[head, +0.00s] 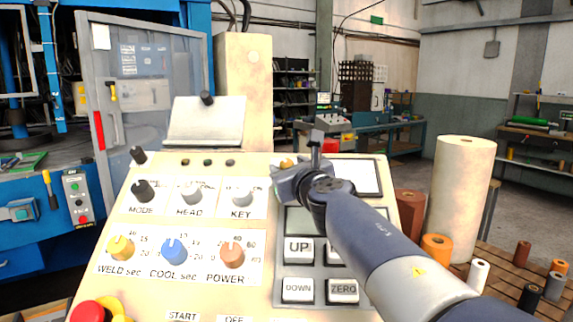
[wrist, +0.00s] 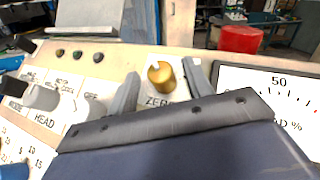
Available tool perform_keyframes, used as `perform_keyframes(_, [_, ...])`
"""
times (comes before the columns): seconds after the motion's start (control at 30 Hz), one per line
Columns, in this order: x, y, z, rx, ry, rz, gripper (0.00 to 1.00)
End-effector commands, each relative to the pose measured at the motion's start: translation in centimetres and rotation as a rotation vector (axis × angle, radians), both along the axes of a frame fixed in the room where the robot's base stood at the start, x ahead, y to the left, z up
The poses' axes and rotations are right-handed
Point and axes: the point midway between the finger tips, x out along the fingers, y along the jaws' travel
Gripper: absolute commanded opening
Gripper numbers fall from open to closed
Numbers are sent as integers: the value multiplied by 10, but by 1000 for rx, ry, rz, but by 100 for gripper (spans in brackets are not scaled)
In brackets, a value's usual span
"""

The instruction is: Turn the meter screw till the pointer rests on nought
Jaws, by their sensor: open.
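The meter screw is a brass knob (wrist: 161,76) above a label reading ZERO in the wrist view. In the head view only a bit of the screw (head: 287,162) shows behind my gripper (head: 292,173). My gripper's two grey fingers (wrist: 161,71) are open, one on each side of the screw, with a visible gap on both sides. The meter (wrist: 270,95) has a white face marked 50 and a partly hidden load % label. In the head view my gripper and wrist partly hide the meter (head: 362,176). I cannot make out its pointer in either view.
The sloped panel (head: 130,232) carries dark, grey and coloured knobs left of my gripper. A clipboard-like plate (head: 205,122) stands behind the panel. Foil rolls (head: 462,195) stand at the right.

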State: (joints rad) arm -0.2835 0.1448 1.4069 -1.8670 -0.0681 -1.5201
Motion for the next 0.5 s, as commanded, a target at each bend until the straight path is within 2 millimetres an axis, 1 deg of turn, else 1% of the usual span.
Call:
perform_keyframes(0.03, [6, 2, 0, 0, 1, 1, 48])
perform_keyframes(0.2, [18, 7, 0, 1, 0, 0, 48])
perform_keyframes(0.5, [22, 8, 0, 1, 0, -1, 48])
